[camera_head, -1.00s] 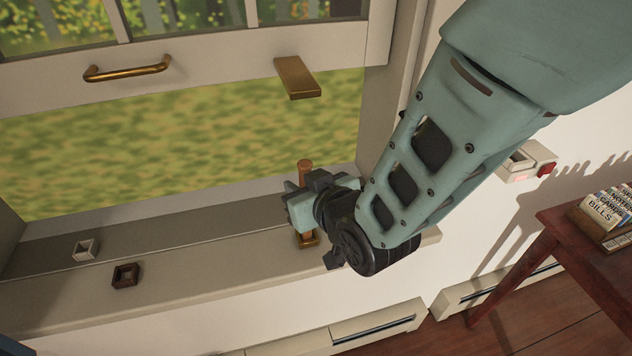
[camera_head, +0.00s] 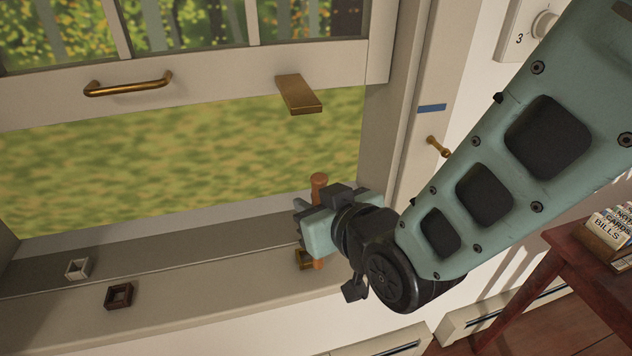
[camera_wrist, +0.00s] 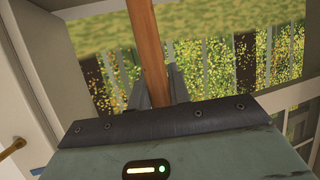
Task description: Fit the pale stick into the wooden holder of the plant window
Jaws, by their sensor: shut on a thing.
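My gripper (camera_head: 306,222) is shut on an upright orange-brown wooden stick (camera_head: 319,181) at the right end of the window sill. In the wrist view the stick (camera_wrist: 147,45) runs between my two fingers (camera_wrist: 155,90). Its lower end shows beside and overlapping a small brass holder (camera_head: 302,259); I cannot tell whether it is inside or clear of it. A dark brown square holder (camera_head: 119,296), with an open top, stands at the left of the sill. A small white square holder (camera_head: 77,268) stands behind it. I see no separate pale stick.
The sill (camera_head: 210,285) is clear between the brown and brass holders. A red-brown table (camera_head: 575,245) with a seed box stands at right.

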